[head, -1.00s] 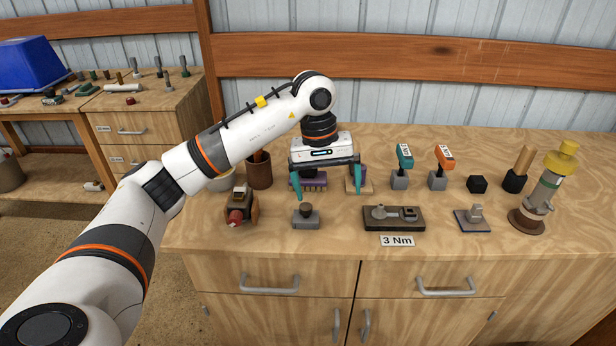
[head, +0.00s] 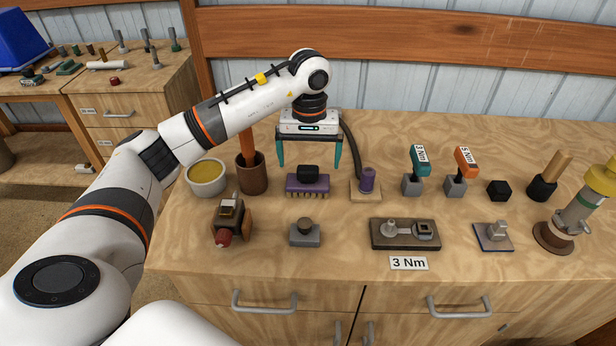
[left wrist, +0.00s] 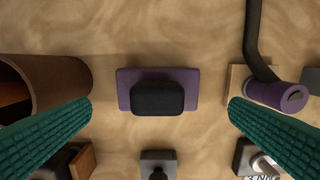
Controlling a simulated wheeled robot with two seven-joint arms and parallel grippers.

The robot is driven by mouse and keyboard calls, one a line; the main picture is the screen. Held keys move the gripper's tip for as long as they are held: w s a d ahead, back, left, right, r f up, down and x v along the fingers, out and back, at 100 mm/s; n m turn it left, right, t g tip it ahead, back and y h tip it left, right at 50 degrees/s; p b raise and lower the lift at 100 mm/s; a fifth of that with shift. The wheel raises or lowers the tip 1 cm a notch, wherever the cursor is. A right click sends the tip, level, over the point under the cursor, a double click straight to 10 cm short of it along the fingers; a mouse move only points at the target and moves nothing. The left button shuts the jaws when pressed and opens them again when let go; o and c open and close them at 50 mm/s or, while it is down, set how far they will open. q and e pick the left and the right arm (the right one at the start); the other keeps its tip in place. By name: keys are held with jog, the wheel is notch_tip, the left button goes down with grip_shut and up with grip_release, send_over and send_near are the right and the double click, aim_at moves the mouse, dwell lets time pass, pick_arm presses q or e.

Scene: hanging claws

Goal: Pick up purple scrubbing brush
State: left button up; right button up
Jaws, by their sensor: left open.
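The purple scrubbing brush (head: 307,184) lies bristles down on the wooden workbench, with a black block-shaped grip on top. In the left wrist view the brush (left wrist: 126,90) shows from above, between and beyond my fingers. My left gripper (head: 308,166) is open and empty, its teal fingers pointing down. It is above the brush and apart from it, one finger toward each side. In the left wrist view the open fingers of the left gripper (left wrist: 160,115) come in from both lower corners. My right gripper is not in view.
A brown cup (head: 252,178) with a handle in it stands left of the brush. A purple cylinder (head: 367,180) with a black hose stands on a wood block to the right. A grey block with a knob (head: 304,235) sits in front. Free bench lies behind.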

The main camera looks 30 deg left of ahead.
aim_at(308, 179)
pick_arm(q)
jog(key=shift+s+f, duration=0.1)
jog(key=shift+f, duration=0.75)
notch_tip(308, 179, down, 5)
jog(key=p, duration=0.2)
jog(key=shift+a+p, duration=0.15)
jog(key=shift+p, duration=0.2)
jog(key=shift+f, duration=0.2)
jog(key=shift+c, duration=0.9)
jog(key=c, duration=0.6)
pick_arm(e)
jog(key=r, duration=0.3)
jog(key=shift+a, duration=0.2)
